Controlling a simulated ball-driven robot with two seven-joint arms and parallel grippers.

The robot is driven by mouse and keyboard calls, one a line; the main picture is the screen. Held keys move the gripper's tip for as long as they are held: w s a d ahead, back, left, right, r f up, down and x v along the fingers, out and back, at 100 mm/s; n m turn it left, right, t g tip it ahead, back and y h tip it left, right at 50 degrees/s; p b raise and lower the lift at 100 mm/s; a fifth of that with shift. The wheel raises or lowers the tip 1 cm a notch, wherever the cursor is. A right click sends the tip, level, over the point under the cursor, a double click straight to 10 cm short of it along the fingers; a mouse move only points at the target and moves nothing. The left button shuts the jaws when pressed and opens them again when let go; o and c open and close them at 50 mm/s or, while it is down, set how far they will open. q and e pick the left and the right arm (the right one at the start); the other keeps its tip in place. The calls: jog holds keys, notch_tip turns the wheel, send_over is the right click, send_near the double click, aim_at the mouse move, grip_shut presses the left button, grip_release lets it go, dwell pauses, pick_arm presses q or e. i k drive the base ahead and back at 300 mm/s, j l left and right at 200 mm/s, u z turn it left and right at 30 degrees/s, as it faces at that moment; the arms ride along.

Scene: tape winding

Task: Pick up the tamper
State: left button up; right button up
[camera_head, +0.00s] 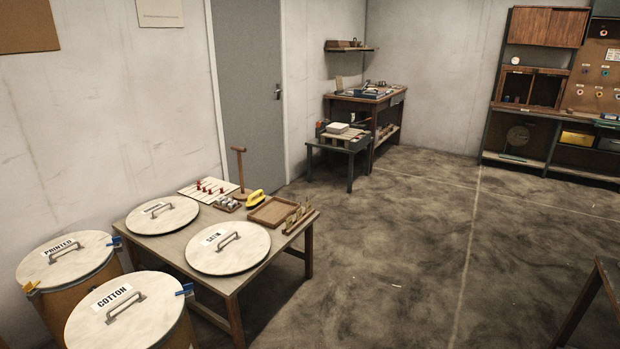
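A wooden T-shaped tool, which looks like the tamper (240,172), stands upright at the back edge of the low table (262,267) in the head view. It has a short crossbar on top of a straight shaft and a wider foot. Its foot is close to a small tray of small items and a yellow object, and I cannot tell whether they touch. Neither of my grippers is in view.
Round lids (228,248) with handles cover much of the table. Drums labelled PRINTED (65,262) and COTTON (125,315) stand at its left. A yellow object (255,199) and a wooden tray (273,212) are near the tool. The floor (400,260) to the right is open.

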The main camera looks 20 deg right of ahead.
aim_at(242, 195)
jog(key=z, duration=0.35)
jog(key=i+l+z, duration=0.4)
jog(key=i, duration=0.35)
jog(key=i+z, duration=0.4)
jog(key=i, duration=0.3)
jog(key=i+z, duration=0.1)
jog(key=i, duration=0.55)
jog(key=i+z, duration=0.15)
jog(key=i, duration=0.55)
jog(key=i+j+z, duration=0.1)
jog(key=i, duration=0.55)
jog(key=i+l+u, duration=0.2)
jog(key=i, duration=0.85)
jog(key=i+u, duration=0.25)
jog(key=u, duration=0.2)
jog(key=i+u, duration=0.25)
jog(key=u, duration=0.15)
jog(key=i+l+u, duration=0.15)
jog(key=u, duration=0.3)
jog(key=i, duration=0.1)
